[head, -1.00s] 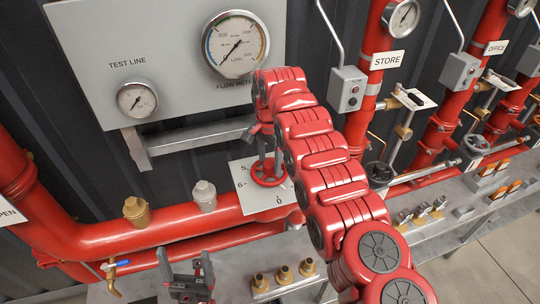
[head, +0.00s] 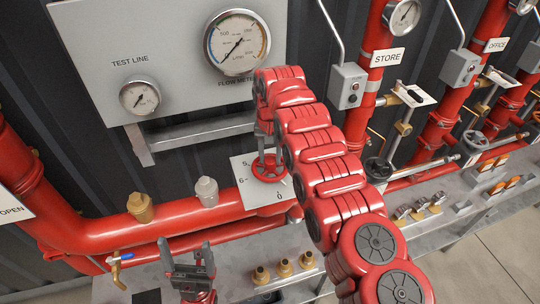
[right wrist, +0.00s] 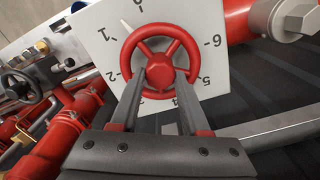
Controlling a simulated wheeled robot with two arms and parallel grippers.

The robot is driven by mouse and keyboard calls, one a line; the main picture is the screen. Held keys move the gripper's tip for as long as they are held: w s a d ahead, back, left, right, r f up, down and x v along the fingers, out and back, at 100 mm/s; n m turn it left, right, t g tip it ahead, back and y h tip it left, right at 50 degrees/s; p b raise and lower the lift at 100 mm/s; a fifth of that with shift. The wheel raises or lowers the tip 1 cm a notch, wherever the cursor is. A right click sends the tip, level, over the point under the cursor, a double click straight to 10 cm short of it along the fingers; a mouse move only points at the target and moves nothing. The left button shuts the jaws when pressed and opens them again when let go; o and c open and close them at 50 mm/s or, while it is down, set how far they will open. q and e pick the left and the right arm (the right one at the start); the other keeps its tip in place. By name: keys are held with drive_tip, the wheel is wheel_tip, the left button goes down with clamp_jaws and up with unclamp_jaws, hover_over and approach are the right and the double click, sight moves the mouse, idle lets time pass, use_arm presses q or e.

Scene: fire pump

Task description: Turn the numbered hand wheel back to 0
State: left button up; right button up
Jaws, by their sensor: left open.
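The red hand wheel (right wrist: 187,48) is mounted on a white numbered plate (right wrist: 210,20). It also shows in the head view (head: 268,168). In the right wrist view a white pointer at its rim lies between 0 and 1. My right gripper (right wrist: 168,78) reaches over the wheel, one finger on each side of the red hub. Whether the fingers press on it is not clear. In the head view my right arm partly covers the wheel's top. My left gripper (head: 186,247) is open and empty, low in the head view, left of the wheel and apart from it.
A grey panel with a large flow meter (head: 237,43) and a small gauge (head: 140,97) is above. A thick red pipe (head: 100,236) with brass and grey caps runs left of the plate. Brass fittings (head: 284,268) stand on the grey bench. More valves and pipes are at right.

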sight(270, 159)
clamp_jaws()
drive_tip(key=shift+a+f+m+b, duration=0.15)
drive_tip(key=shift+f+m+b, duration=0.1)
drive_tip(key=shift+m+b, duration=0.9)
drive_tip(key=shift+o, duration=2.1)
unclamp_jaws()
drive_tip(key=shift+r+m, duration=0.2)
drive_tip(key=shift+m, duration=0.55)
drive_tip(key=shift+o, duration=1.3)
drive_tip(key=shift+r, duration=0.1)
drive_tip(key=o, duration=0.4)
drive_tip(key=shift+c, duration=0.2)
wheel_tip(270, 159, up, 7)
drive_tip(key=p, duration=0.7)
